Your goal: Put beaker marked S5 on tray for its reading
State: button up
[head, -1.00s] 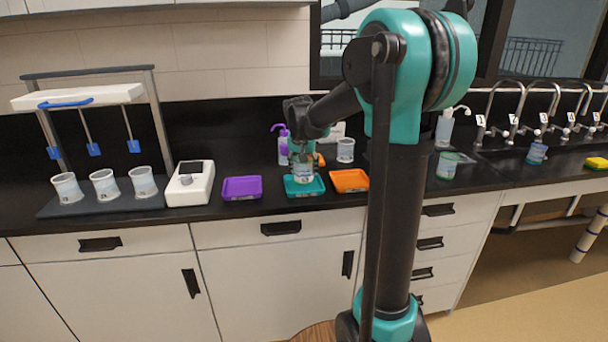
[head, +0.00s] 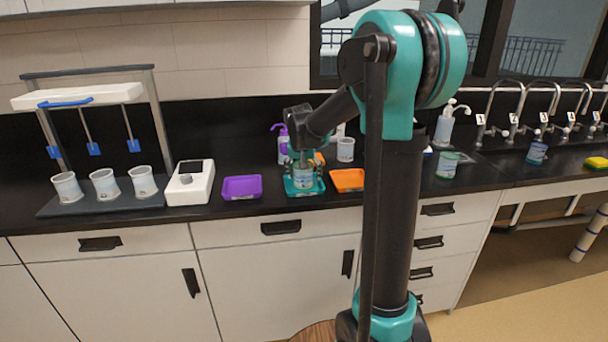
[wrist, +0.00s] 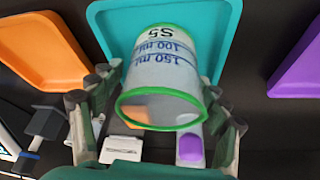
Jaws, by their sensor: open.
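The beaker marked S5 (wrist: 170,75) has a green rim, blue volume marks and its label readable, upside down, in the wrist view. It stands on the teal tray (wrist: 222,22); in the head view the beaker (head: 302,176) shows over the tray (head: 290,193). My gripper (wrist: 165,115) is open, with its fingers apart on either side of the beaker. In the head view my gripper (head: 302,160) is low over the teal tray, and the arm hides part of it. Whether the fingers touch the beaker cannot be told.
A purple tray (head: 242,187) lies left and an orange tray (head: 348,180) right of the teal one. A white meter (head: 190,183) and a stirrer stand with several beakers are further left. A purple-capped bottle (head: 283,148) and a white beaker (head: 345,150) stand behind. Another green-rimmed beaker (head: 447,165) stands right.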

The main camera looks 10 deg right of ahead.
jog(key=v, duration=1.2)
jog(key=s+d+f+n, duration=0.1)
jog(key=s+d+f, duration=0.1)
jog(key=s+f, duration=0.9)
jog(key=s+d+f+n+y, duration=0.1)
jog(key=s+d+f+n, duration=0.1)
jog(key=s+f, duration=1)
jog(key=s+d, duration=0.1)
jog(key=s, duration=0.3)
jog(key=shift+s+n, duration=0.15)
jog(key=shift+n, duration=0.15)
jog(key=shift+f, duration=0.1)
